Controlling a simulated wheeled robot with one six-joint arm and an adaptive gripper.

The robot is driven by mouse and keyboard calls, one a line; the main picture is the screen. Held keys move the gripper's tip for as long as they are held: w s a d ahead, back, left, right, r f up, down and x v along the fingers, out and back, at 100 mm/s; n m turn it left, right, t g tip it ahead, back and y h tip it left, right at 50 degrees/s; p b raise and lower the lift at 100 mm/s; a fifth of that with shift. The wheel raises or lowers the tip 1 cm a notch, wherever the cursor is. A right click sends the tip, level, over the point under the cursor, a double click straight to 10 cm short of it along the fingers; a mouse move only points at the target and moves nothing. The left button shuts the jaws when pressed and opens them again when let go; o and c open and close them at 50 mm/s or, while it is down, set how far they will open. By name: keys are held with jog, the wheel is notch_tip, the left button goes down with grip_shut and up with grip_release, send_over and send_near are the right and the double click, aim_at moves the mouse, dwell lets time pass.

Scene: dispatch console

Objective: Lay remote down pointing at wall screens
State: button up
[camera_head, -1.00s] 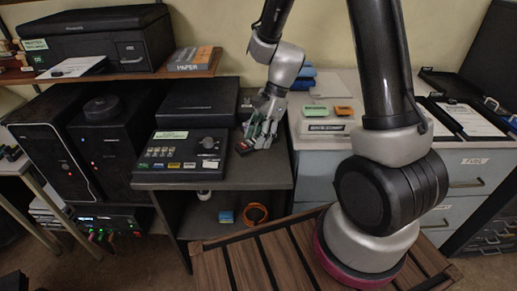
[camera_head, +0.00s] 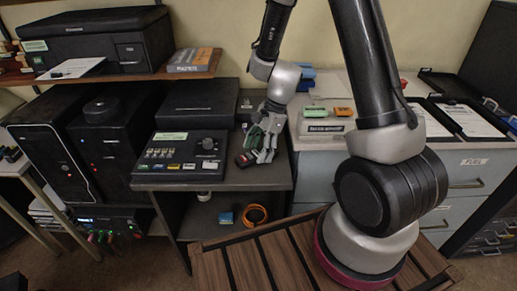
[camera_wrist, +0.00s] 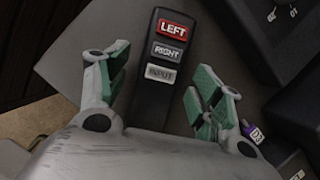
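The remote (camera_wrist: 168,60) is a dark bar with a red LEFT button, a grey RIGHT button and an INPUT button. In the wrist view it lies between my open fingers (camera_wrist: 160,85), with a gap on the left and little or none on the right. Its labelled end reaches out past the fingertips; its near end is hidden by my gripper. In the head view the remote (camera_head: 243,158) is at the right part of the grey desk top (camera_head: 225,180), just left of my gripper (camera_head: 258,150). It appears to rest on the desk. No wall screens are in view.
A control panel (camera_head: 182,153) with a knob stands left of the remote. A black box (camera_head: 200,103) is behind it. A pale cabinet top (camera_head: 325,142) with small blocks adjoins on the right. A purple-labelled item (camera_wrist: 250,130) is near my right finger. Bare desk lies in front.

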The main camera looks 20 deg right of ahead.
jog(key=v, duration=1.2)
jog(key=shift+r, duration=0.15)
jog(key=shift+d, duration=0.1)
